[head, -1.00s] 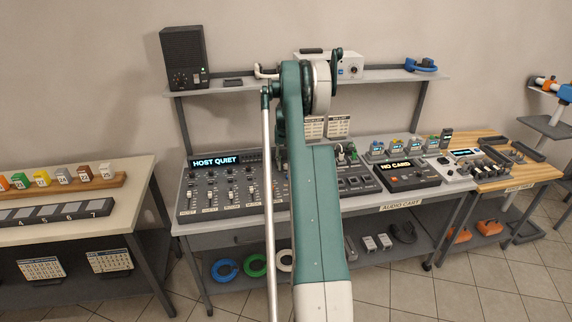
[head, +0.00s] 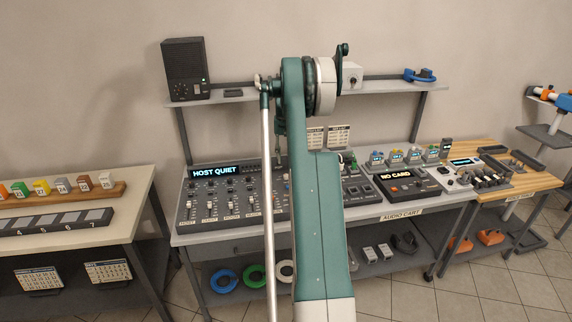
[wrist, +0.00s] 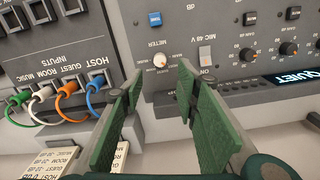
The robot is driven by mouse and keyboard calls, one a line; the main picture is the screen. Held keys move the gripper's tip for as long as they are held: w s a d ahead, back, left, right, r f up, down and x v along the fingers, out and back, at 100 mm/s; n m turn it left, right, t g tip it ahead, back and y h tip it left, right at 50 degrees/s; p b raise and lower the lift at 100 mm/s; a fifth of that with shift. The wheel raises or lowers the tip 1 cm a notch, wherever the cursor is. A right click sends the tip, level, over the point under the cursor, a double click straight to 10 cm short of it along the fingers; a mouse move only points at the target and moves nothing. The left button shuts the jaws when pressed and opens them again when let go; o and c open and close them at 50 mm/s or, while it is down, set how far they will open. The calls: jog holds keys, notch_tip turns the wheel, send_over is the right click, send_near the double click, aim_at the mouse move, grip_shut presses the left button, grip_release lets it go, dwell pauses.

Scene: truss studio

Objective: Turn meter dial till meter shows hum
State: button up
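The meter dial (wrist: 160,61) is a small cream knob beside the word METER on the grey mixer panel, in the wrist view. My gripper (wrist: 160,78) is open and empty, its two green fingers spread with the dial just beyond the gap between their tips. Contact with the dial does not show. The mixer's display (head: 216,170) reads HOST QUIET in the head view; part of it, reading QUIET, shows at the right of the wrist view (wrist: 297,76). In the head view my arm hides the dial and most of my gripper.
A blue button (wrist: 154,19) and a pale MIC 48 V switch (wrist: 205,56) are close to the dial. Coloured cables (wrist: 68,87) plug into an inputs box at the left of the wrist view. A shelf (head: 390,78) runs behind the audio cart.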

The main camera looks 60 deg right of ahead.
jog(key=shift+r, duration=0.9)
